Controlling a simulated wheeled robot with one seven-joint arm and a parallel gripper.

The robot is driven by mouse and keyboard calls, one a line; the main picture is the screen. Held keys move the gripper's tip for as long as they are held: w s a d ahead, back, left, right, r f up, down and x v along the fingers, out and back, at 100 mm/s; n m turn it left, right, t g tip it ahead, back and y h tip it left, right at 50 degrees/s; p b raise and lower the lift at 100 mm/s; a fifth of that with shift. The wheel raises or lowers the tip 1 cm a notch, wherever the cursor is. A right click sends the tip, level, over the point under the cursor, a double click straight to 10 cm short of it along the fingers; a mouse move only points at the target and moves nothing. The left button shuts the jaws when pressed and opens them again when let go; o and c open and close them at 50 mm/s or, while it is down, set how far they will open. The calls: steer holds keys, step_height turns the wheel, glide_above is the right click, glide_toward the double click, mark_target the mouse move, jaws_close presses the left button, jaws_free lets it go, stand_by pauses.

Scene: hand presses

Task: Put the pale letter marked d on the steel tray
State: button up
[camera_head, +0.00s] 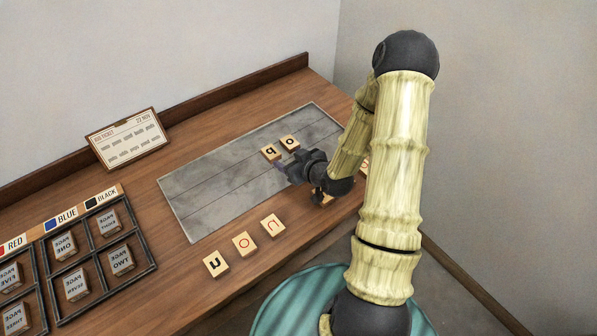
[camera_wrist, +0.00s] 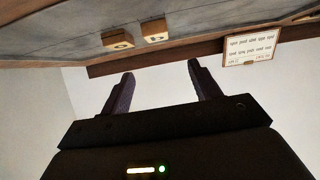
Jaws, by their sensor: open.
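The grey steel tray (camera_head: 208,196) lies flat on the wooden bench. Two pale letter tiles rest on it, side by side near its right part. One tile (camera_head: 271,152) bears a d-like letter, though its turned mark is hard to tell from p or q; the other pale tile (camera_head: 289,142) reads o. Both tiles also show in the wrist view, the d-like one (camera_wrist: 155,31) right of the o (camera_wrist: 117,39). My gripper (camera_head: 284,166) is over the tray close to these tiles. Its fingers are apart with nothing between them in the wrist view (camera_wrist: 161,70).
Loose tiles lie in front of the tray: a dark u-like one (camera_head: 215,264), a red o (camera_head: 245,244) and a reddish n-like one (camera_head: 272,225). More tiles are partly hidden by my arm. A framed ticket (camera_head: 128,138) stands behind; a compartmented rack (camera_head: 150,262) is left.

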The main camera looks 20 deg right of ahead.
steer(key=s+a+r+m+g+h, duration=0.1)
steer(key=s+r+g, duration=0.3)
steer(key=s, duration=0.5)
steer(key=s+a+r+m+g+h, duration=0.2)
steer(key=s+r+g, duration=0.3)
steer(key=s+r, duration=0.3)
steer(key=shift+s+r+m+h, duration=0.4)
steer(key=shift+s, duration=0.5)
